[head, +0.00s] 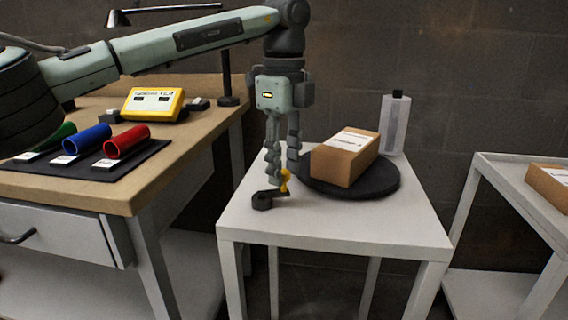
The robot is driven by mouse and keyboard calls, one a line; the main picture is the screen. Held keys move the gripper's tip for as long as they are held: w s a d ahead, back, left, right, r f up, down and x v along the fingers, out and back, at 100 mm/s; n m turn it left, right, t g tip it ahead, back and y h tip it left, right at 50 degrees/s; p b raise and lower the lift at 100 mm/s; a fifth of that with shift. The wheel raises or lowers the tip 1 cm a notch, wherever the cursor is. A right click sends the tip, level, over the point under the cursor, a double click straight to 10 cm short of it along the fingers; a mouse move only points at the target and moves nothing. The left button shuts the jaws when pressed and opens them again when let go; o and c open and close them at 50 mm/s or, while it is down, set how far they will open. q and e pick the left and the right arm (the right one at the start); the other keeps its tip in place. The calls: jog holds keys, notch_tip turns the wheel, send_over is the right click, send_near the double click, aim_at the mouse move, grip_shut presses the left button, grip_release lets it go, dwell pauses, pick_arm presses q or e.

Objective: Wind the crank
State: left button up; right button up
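The crank is a small black hub with a short arm (264,200) and an upright yellow handle (285,183). It sits at the left side of the white table, near a round black turntable (388,184). A brown cardboard box (343,160) with a white label rests on the turntable. My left gripper (281,177) points straight down over the crank. Its fingertips are at the yellow handle, one on each side of it in the picture, and partly hide it. I cannot tell whether they press on it. My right gripper is not in view.
A clear bottle with a black cap (395,124) stands at the table's back. The wooden workbench (150,183) at left holds a yellow device (152,103), coloured tubes (127,141) and a lamp (117,18). Another white table (510,176) with a box is at right.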

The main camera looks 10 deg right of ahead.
pick_arm(q)
jog(key=shift+r, duration=0.1)
notch_tip(320, 180, up, 12)
dwell(0.6)
